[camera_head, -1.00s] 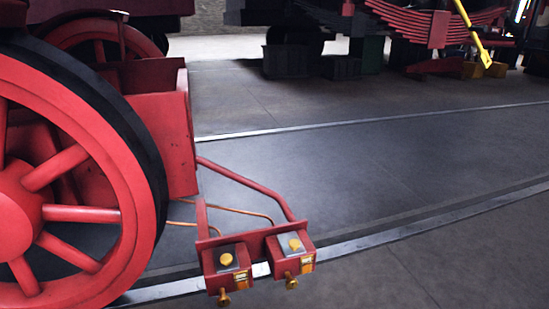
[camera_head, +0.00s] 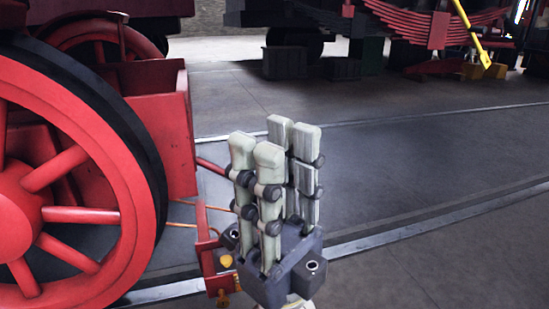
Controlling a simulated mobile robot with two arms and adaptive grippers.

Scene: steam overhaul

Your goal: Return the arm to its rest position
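My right gripper (camera_head: 276,145) stands upright in the lower middle of the head view, its pale jointed fingers pointing up from a dark grey palm. The fingers are straight, with a gap between the two sides, and nothing is held between them. The gripper is open. It stands in front of the red bracket with brass fittings (camera_head: 222,281) and hides most of it. I cannot tell whether it touches the bracket. My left gripper is not in view.
A large red spoked wheel (camera_head: 110,190) with a dark rim fills the left. A red box-shaped part (camera_head: 165,125) stands beside it. A rail (camera_head: 400,231) crosses the floor. A yellow bar (camera_head: 468,28) and red leaf springs (camera_head: 405,20) are at the back right. The floor right of my gripper is clear.

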